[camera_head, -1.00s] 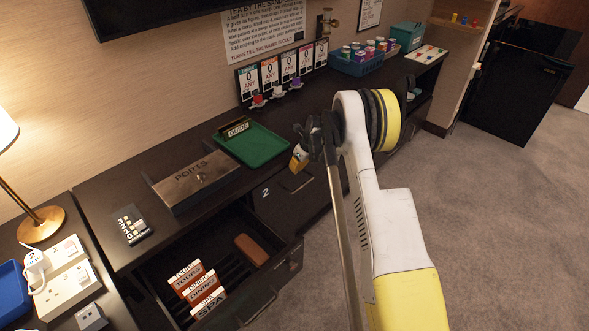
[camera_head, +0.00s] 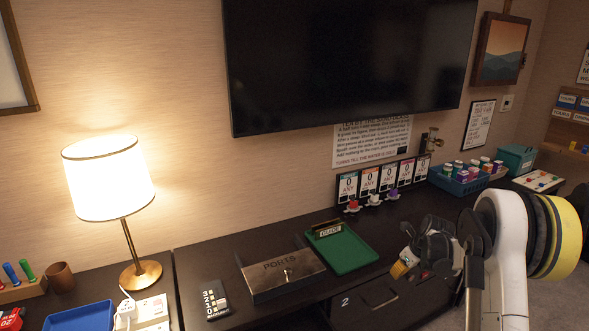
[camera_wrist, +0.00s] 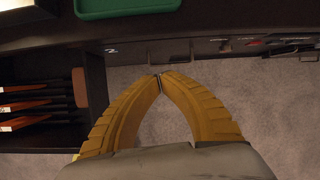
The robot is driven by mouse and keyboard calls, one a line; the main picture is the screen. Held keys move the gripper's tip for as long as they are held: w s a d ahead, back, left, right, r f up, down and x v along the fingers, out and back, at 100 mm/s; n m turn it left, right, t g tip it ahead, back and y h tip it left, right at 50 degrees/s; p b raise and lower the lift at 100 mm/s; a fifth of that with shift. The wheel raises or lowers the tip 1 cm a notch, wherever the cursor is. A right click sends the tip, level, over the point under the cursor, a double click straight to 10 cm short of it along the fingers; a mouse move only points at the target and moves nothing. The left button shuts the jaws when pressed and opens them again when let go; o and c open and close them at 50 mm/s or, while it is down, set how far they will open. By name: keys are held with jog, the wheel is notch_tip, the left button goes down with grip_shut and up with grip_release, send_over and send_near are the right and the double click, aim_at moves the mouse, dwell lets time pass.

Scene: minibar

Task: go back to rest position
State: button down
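My gripper (camera_head: 401,268) is in front of the dark counter, to the right of the green tray (camera_head: 345,251) in the head view. In the wrist view my gripper (camera_wrist: 159,76) has its two yellow fingers curved together with the tips meeting. Nothing shows between them. Below the fingertips is grey carpet (camera_wrist: 256,98), and the counter front edge lies just beyond.
The counter holds a PORTS box (camera_head: 283,275), a black card (camera_head: 214,299), several number cards (camera_head: 369,182) and a blue basket (camera_head: 459,183). A lit lamp (camera_head: 108,180) stands left. The open drawer (camera_wrist: 48,100) holds brown dividers. A television (camera_head: 345,60) hangs above.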

jog(key=s+a+r+n+t+h, duration=0.1)
jog(key=s+a+r+n, duration=0.6)
jog(key=r, duration=0.4)
jog(key=s+a+r+n, duration=0.6)
jog(key=r+n, duration=0.1)
jog(key=r, duration=0.3)
jog(key=s+a+n+t, duration=0.1)
jog(key=s+a+n, duration=0.3)
jog(key=s+n, duration=0.4)
jog(key=s+a+r+n+t, duration=0.1)
jog(key=s+a+n, duration=0.3)
jog(key=s+n, duration=0.4)
jog(key=s, duration=0.6)
jog(key=shift+a+r+n, duration=0.25)
jog(key=shift+n, duration=0.05)
